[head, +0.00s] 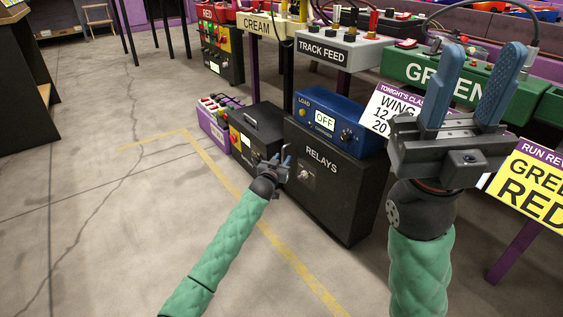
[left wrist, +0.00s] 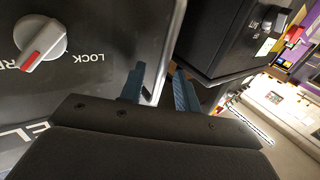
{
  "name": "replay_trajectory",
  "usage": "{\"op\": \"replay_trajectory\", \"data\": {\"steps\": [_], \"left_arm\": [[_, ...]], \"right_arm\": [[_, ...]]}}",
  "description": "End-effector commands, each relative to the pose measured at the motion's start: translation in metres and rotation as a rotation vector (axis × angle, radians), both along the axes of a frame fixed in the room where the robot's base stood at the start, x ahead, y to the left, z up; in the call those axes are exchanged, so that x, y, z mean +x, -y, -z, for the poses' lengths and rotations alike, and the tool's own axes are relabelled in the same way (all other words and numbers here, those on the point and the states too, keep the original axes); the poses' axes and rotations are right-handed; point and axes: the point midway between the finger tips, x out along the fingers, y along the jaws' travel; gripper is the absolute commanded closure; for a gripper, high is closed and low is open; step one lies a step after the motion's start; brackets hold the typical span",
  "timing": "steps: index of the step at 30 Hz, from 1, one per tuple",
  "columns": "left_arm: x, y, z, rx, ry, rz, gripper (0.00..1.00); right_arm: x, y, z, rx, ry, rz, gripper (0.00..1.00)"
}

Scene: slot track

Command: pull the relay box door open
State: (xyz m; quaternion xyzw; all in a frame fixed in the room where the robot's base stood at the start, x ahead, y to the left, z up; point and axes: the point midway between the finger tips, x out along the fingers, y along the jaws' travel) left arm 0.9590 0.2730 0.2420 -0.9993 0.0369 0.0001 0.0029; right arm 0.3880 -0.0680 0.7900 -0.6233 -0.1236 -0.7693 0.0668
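The relay box (head: 335,190) is a black cabinet lettered RELAYS, low on the floor. Its front door (left wrist: 75,95) fills the left of the left wrist view, upside down. A grey knob (left wrist: 40,42) with a red mark sits on it; the mark points away from the word LOCK. In the head view the door looks flush. My left gripper (head: 282,161) is at the box's left front edge, fingers apart. In the left wrist view the fingers (left wrist: 158,88) stand either side of the door's edge; contact cannot be told. My right gripper (head: 468,88) is open, empty and raised at the right.
A blue LOAD unit (head: 333,124) sits on the relay box. Sign boards (head: 532,185) stand at the right. The floor (head: 110,220) in front is clear, with a yellow line.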

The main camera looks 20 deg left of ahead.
Motion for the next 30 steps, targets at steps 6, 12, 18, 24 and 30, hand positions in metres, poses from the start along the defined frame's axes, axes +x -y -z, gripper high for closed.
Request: {"op": "replay_trajectory", "data": {"steps": [6,12,18,24,30], "left_arm": [[0.001,0.0,0.0001,0.0,0.0,0.0,0.68],[0.0009,0.0,0.0001,0.0,0.0,0.0,0.79],[0.0008,0.0,0.0002,0.0,0.0,0.0,1.0],[0.0006,-0.0001,0.0001,0.0,0.0,-0.001,1.0],[-0.0011,-0.001,-0.0007,-0.001,0.0,-0.006,1.0]], "right_arm": [[-0.0032,0.0008,-0.0059,0.01,0.017,0.0,0.64],[-0.0019,0.0015,-0.0039,0.006,0.013,0.003,0.64],[-0.0002,0.0015,-0.0006,0.005,0.004,0.004,0.64],[0.0009,0.0017,0.0012,0.005,-0.003,0.003,0.64],[0.0029,0.0017,0.0002,-0.005,-0.012,-0.003,0.64]]}}
